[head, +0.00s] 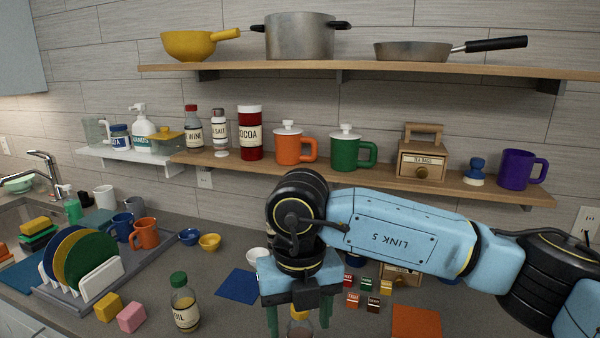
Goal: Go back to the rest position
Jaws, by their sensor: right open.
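My right arm comes in from the right, in front of the lower shelf. Its gripper (299,318) points down over the counter at the bottom middle, with its green fingers apart. A small bottle (299,328) with an orange top shows between the fingers, cut off by the picture's lower edge. A gap shows on each side of it, and I cannot tell its depth relative to the fingers. My left gripper is not in view.
An oil bottle (185,304) stands left of the gripper, beside yellow (108,307) and pink (132,317) blocks. A dish rack (100,280) with plates is at left. Small labelled boxes (352,300) sit right of the gripper. The lower shelf (225,162) holds mugs behind my arm.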

